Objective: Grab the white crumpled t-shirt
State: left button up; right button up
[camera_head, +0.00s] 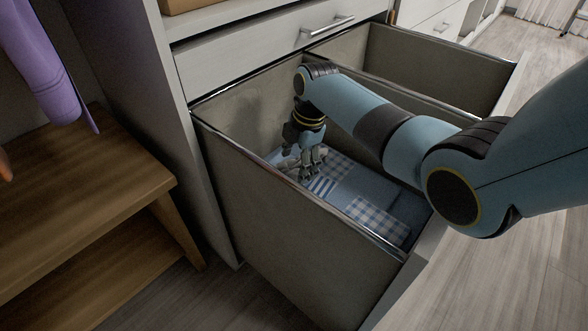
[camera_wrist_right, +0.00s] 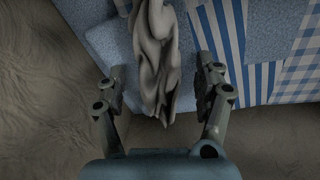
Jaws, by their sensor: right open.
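The white crumpled t-shirt (camera_wrist_right: 160,55) shows in the right wrist view as a greyish-white folded bundle, lying over blue cloth. My right gripper (camera_wrist_right: 161,85) is open, with one finger on each side of the shirt's lower end. I cannot tell whether the fingers touch it. In the head view my right gripper (camera_head: 308,168) reaches down into the open drawer, and the shirt is a small pale patch mostly hidden by the fingers. My left gripper is not in view.
The deep drawer (camera_head: 290,215) has tall walls and metal rims around my right arm. Blue striped and checked cloths (camera_head: 378,217) lie on its floor. A second compartment (camera_head: 440,65) is behind a divider. A wooden shelf (camera_head: 80,190) and a hanging purple cloth (camera_head: 40,60) are at left.

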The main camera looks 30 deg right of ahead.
jog(key=shift+f, duration=0.25)
dwell(0.4)
jog(key=shift+c, duration=0.2)
jog(key=c, duration=1.2)
